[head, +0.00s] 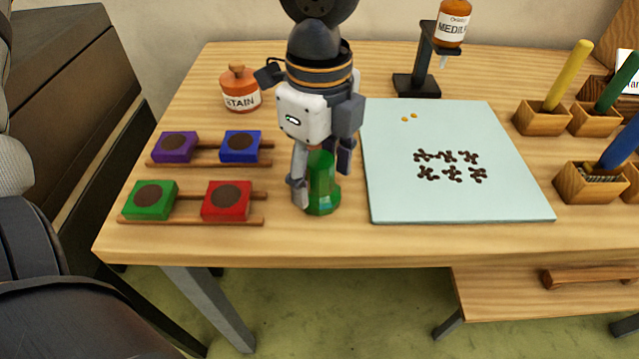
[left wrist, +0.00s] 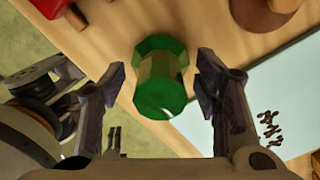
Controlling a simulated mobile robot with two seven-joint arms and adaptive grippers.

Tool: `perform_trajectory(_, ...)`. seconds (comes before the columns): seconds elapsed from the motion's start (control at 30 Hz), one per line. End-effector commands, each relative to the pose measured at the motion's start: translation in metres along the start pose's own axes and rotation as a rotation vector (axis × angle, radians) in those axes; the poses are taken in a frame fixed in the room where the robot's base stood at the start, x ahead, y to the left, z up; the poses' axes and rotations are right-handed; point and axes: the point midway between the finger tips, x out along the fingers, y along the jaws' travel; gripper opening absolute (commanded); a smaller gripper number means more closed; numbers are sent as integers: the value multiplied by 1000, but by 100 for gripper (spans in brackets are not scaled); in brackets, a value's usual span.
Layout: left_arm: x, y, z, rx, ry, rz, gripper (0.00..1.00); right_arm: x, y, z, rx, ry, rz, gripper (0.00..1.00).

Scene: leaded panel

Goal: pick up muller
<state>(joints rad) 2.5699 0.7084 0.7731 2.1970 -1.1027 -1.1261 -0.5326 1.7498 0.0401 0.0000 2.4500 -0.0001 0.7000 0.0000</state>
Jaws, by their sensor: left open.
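The muller, a green glass-like faceted piece with a wider base (head: 322,196), stands upright on the wooden table, left of the pale panel. My left gripper (head: 320,172) is above it, pointing down, with its fingers open on either side of the muller's upper part. In the left wrist view the muller (left wrist: 160,78) sits between the two open fingers (left wrist: 162,68), with a visible gap on both sides. The gripper body hides the muller's top in the head view. My right gripper is not in view.
Colored blocks on wooden rails, including a red one (head: 227,200), lie to the left. An orange stain jar (head: 240,90) stands behind them. The pale panel (head: 400,205) with dark marks lies to the right. A dark stand (head: 417,84) holds a bottle (head: 453,24). Wooden holders (head: 542,120) are far right.

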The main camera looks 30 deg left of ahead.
Motion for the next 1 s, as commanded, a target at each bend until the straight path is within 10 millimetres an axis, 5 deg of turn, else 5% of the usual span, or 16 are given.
perform_trajectory(0.2, 1, 0, 0, -2, 1, -2, 57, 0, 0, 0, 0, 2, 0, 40)
perform_trajectory(0.47, 1, 0, 0, -1, 1, -1, 0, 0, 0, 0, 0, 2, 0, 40)
perform_trajectory(0.83, -1, -1, 0, -1, 1, -4, 0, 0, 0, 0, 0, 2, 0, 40)
perform_trajectory(1.0, -17, -2, 0, -2, 0, -8, 0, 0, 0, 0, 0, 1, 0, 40)
